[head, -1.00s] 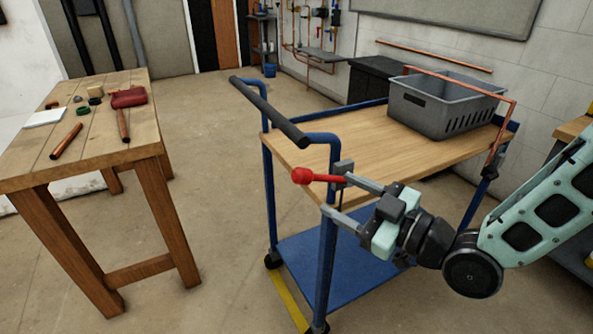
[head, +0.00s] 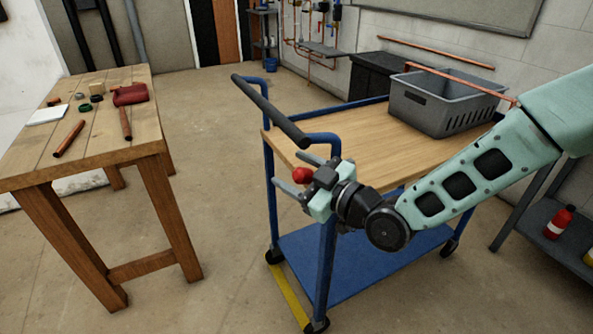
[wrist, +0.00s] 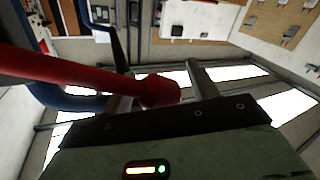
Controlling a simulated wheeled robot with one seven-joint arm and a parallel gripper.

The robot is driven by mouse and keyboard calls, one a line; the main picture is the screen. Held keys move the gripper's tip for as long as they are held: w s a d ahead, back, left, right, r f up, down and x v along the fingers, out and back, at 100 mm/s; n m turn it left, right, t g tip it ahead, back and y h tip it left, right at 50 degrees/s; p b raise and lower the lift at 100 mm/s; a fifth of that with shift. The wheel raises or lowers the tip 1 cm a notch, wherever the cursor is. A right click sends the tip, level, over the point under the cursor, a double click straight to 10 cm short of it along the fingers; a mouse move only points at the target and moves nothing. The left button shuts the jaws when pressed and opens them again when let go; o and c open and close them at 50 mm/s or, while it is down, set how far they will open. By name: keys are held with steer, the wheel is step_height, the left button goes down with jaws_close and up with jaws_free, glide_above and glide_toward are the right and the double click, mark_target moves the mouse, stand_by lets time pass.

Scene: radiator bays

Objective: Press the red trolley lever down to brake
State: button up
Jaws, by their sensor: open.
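The red lever's round knob (head: 302,175) shows at the near corner post of the blue trolley (head: 324,255). In the wrist view the red lever (wrist: 70,75) runs in from the left, and its knob (wrist: 160,91) lies in front of my fingers. My gripper (head: 292,172) is open, with its two fingers pointing left and spread on either side of the knob in the head view. It also shows in the wrist view (wrist: 160,85). I cannot tell whether a finger touches the lever. My gripper hides most of the lever's shaft and its mount in the head view.
A grey crate (head: 435,122) and copper pipe (head: 460,84) sit at the trolley's far end. A wooden workbench (head: 90,150) stands left, holding small parts and a red tool (head: 131,95). Floor between bench and trolley is clear. A shelf with a red bottle (head: 559,222) stands right.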

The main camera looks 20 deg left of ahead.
jaws_close()
steer(key=shift+s+a+f+n+b, duration=0.2)
steer(key=shift+f+n+b, duration=0.5)
steer(key=shift+b, duration=0.4)
step_height(320, 180, down, 10)
steer(key=n+h+b, duration=0.3)
steer(key=n+b, duration=0.3)
steer(key=b, duration=0.7)
steer(key=shift+w+d+n+t+h, duration=0.3)
steer(key=shift+n, duration=0.1)
jaws_free()
steer(key=v, duration=1.7)
steer(key=shift+s+d+r, duration=0.15)
steer(key=shift+r, duration=0.05)
